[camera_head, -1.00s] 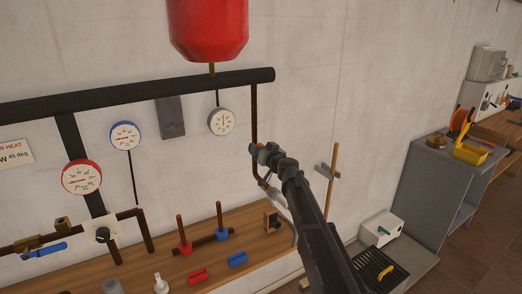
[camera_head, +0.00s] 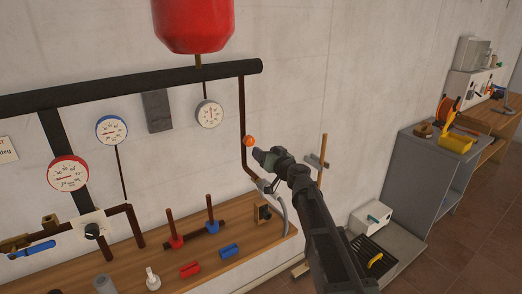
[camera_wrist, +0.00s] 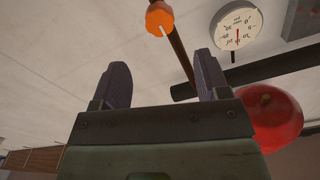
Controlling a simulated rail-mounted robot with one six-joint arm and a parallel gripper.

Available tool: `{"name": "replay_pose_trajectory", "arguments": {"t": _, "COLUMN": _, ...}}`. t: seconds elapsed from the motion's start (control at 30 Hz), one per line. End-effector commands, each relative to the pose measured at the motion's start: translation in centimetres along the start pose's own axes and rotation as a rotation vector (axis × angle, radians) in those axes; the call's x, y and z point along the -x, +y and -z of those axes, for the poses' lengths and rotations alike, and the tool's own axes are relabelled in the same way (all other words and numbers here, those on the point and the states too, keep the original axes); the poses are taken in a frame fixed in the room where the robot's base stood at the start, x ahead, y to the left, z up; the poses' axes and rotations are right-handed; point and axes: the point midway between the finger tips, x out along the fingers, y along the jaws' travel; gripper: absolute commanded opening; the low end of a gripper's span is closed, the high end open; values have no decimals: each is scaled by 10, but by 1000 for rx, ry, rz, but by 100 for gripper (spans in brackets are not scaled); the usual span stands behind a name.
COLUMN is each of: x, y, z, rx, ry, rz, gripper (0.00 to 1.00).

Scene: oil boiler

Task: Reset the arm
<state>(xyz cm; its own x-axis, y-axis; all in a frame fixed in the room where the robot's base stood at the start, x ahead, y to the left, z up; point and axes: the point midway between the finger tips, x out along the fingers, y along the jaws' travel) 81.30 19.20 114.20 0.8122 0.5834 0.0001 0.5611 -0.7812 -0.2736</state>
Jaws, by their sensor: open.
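My gripper (camera_head: 262,154) is in front of the wall, at the end of my dark arm, just right of a vertical brown pipe. In the wrist view my gripper (camera_wrist: 160,75) shows two purple fingers spread wide apart with nothing between them. An orange knob (camera_head: 249,141) sits on the vertical pipe, just left of the fingertips. It also shows in the wrist view (camera_wrist: 159,17), beyond the fingers and apart from them.
A wooden bench (camera_head: 150,254) below holds red and blue parts. A red tank (camera_head: 194,22), a black pipe (camera_head: 160,78) and gauges (camera_head: 112,130) are on the wall at left. A grey cabinet (camera_head: 414,170) stands at right. The wall between is mostly clear.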

Motion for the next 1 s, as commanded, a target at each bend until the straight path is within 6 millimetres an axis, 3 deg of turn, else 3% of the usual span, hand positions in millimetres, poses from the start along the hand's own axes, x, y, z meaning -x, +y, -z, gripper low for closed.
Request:
{"name": "replay_pose_trajectory", "arguments": {"t": 0.27, "x": -1, "y": -6, "z": -3, "rx": -92, "ry": -20, "rz": 37, "gripper": 69}}
{"name": "replay_pose_trajectory", "arguments": {"t": 0.37, "x": 18, "y": -34, "z": -32, "rx": -175, "ry": -186, "rz": 141, "gripper": 69}}
{"name": "replay_pose_trajectory", "arguments": {"t": 0.47, "x": 76, "y": -58, "z": -85, "rx": -230, "ry": -509, "rz": 170, "gripper": 69}}
{"name": "replay_pose_trajectory", "arguments": {"t": 0.57, "x": 154, "y": -55, "z": -135, "rx": -274, "ry": -850, "rz": 43, "gripper": 69}}
{"name": "replay_pose_trajectory", "arguments": {"t": 0.6, "x": 189, "y": -50, "z": -151, "rx": -288, "ry": -977, "rz": -44, "gripper": 69}}
{"name": "replay_pose_trajectory", "arguments": {"t": 0.7, "x": 279, "y": -32, "z": -176, "rx": -308, "ry": -1232, "rz": -312, "gripper": 69}}
{"name": "replay_pose_trajectory", "arguments": {"t": 0.8, "x": 350, "y": -18, "z": -182, "rx": -300, "ry": -1378, "rz": -548, "gripper": 69}}
{"name": "replay_pose_trajectory", "arguments": {"t": 0.9, "x": 392, "y": -9, "z": -181, "rx": -261, "ry": -1432, "rz": -667, "gripper": 69}}
{"name": "replay_pose_trajectory", "arguments": {"t": 1.0, "x": 404, "y": -4, "z": -180, "rx": -271, "ry": -1425, "rz": -692, "gripper": 69}}
